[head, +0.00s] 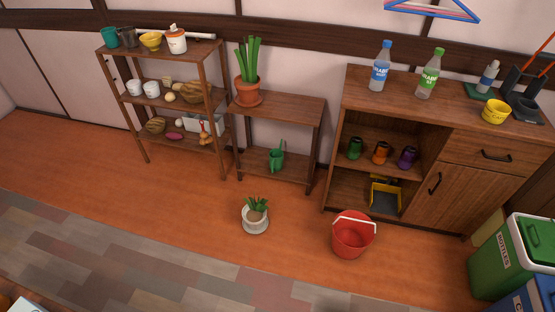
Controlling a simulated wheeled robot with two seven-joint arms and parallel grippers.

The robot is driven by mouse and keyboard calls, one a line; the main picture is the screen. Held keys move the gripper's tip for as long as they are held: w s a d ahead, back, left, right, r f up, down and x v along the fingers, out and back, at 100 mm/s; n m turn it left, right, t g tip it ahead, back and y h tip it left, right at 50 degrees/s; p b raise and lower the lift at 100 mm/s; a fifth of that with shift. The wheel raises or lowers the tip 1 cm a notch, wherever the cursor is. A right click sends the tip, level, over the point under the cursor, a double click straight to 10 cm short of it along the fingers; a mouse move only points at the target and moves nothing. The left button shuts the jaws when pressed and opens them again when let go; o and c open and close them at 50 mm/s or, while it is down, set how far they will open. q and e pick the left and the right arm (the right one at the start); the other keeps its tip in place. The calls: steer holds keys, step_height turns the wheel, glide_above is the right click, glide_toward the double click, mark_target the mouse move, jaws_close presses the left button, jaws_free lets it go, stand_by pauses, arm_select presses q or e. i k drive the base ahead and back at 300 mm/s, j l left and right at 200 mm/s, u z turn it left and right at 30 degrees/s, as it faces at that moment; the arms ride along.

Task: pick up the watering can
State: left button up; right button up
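A small green watering can (276,160) stands on the lower shelf of the low wooden stand (255,158) in the middle of the head view. Its spout points up toward the right. The stand's top board is above it, and the front of the shelf is open. Neither of my grippers shows in the view.
A plant in a terracotta pot (247,92) stands on the stand's top. A plant in a white pot (255,220) and a red bucket (351,236) are on the floor in front. A shelf rack is left, a cabinet (440,118) right. The patchwork rug (130,255) is clear.

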mark_target(276, 156)
steer(key=i+j+z, duration=0.2)
steer(key=i, duration=0.75)
steer(key=l, duration=0.1)
